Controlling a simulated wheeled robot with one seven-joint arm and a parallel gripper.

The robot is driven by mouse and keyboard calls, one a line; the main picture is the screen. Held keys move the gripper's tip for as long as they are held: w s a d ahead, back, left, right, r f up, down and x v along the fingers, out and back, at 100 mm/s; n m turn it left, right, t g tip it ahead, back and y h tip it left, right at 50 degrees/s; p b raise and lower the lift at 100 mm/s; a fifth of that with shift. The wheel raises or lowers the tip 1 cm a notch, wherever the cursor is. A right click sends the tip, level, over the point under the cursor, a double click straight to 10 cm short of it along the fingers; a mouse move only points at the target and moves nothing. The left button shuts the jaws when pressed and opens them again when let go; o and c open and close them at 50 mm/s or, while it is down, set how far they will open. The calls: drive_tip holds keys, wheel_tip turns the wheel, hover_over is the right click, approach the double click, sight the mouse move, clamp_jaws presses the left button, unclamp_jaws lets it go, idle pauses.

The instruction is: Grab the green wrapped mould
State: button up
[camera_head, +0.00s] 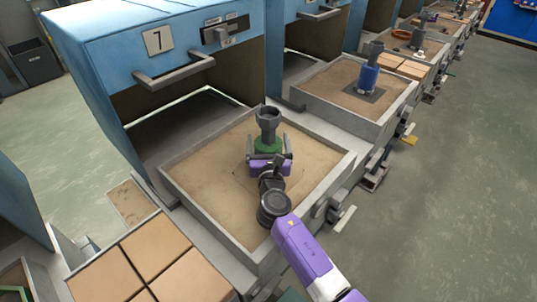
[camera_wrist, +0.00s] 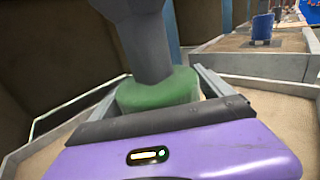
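The green wrapped mould (camera_head: 268,146) stands upright in the near sand tray (camera_head: 315,182), with a grey funnel-shaped top (camera_head: 268,120). The mould also shows in the wrist view (camera_wrist: 158,90), with its grey neck rising past the top edge. My gripper (camera_head: 268,148) is at the mould from the near side, with one finger along each side of the green band. In the wrist view the fingers (camera_wrist: 155,86) flank the mould; a small gap seems to show at the right finger. The mould's lower part is hidden behind my gripper's purple body.
A blue furnace (camera_head: 165,60) marked 7 stands open behind the tray. A blue wrapped mould (camera_head: 369,76) stands in the sand tray to the right. Tan blocks (camera_head: 140,255) lie at the lower left. Open floor (camera_head: 450,200) is at the right.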

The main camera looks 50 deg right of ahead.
drive_tip(key=c, duration=1.4)
drive_tip(key=shift+r, duration=0.1)
drive_tip(key=shift+c, duration=1.3)
